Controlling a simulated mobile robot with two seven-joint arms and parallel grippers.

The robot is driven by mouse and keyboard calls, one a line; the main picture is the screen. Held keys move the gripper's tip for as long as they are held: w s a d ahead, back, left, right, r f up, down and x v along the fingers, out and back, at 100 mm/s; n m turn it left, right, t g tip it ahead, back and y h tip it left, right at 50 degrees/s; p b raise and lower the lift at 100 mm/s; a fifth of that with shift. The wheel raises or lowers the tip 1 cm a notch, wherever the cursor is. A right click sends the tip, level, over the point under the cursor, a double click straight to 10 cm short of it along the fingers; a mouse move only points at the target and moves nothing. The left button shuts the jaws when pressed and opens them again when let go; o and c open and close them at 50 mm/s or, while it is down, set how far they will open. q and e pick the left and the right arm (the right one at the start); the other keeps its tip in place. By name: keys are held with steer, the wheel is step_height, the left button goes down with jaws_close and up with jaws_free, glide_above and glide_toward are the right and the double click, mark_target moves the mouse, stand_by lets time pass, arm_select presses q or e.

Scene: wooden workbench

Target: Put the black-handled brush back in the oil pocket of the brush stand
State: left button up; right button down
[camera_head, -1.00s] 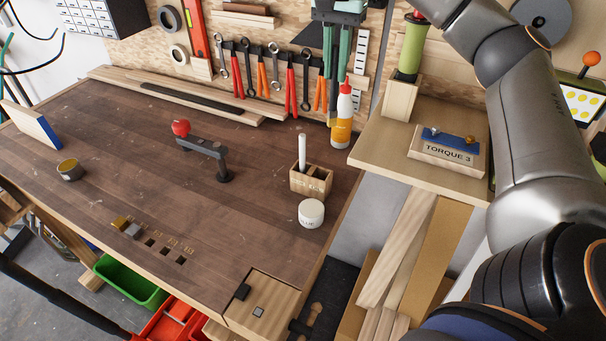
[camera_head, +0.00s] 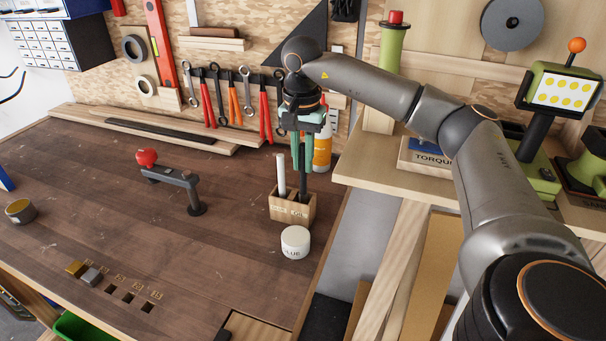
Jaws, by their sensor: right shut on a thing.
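The wooden brush stand (camera_head: 279,210) stands near the right edge of the workbench. A white-handled brush (camera_head: 281,174) stands upright in its left pocket. My right gripper (camera_head: 303,134) points down above the stand. It is shut on the black-handled brush (camera_head: 304,182), which hangs about upright. The brush's lower end meets the stand at its right pocket, on the side where the small label seems to read oil. I cannot tell how deep it reaches. My left gripper is not in view.
A white glue jar (camera_head: 295,243) stands just in front of the stand. An orange and white bottle (camera_head: 322,153) stands behind it. A dark clamp-like tool with a red knob (camera_head: 147,158) is to the left. The bench middle is clear.

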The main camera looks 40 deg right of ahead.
mark_target(303, 193)
steer(key=shift+f, duration=1.85)
steer(key=c, duration=0.8)
jaws_free()
steer(key=shift+c, duration=0.2)
steer(key=r, duration=1.2)
steer(key=shift+s+a+r+p, duration=0.1)
steer(key=shift+a+r+p, duration=0.1)
steer(key=shift+p, duration=0.15)
steer(key=shift+f, duration=0.1)
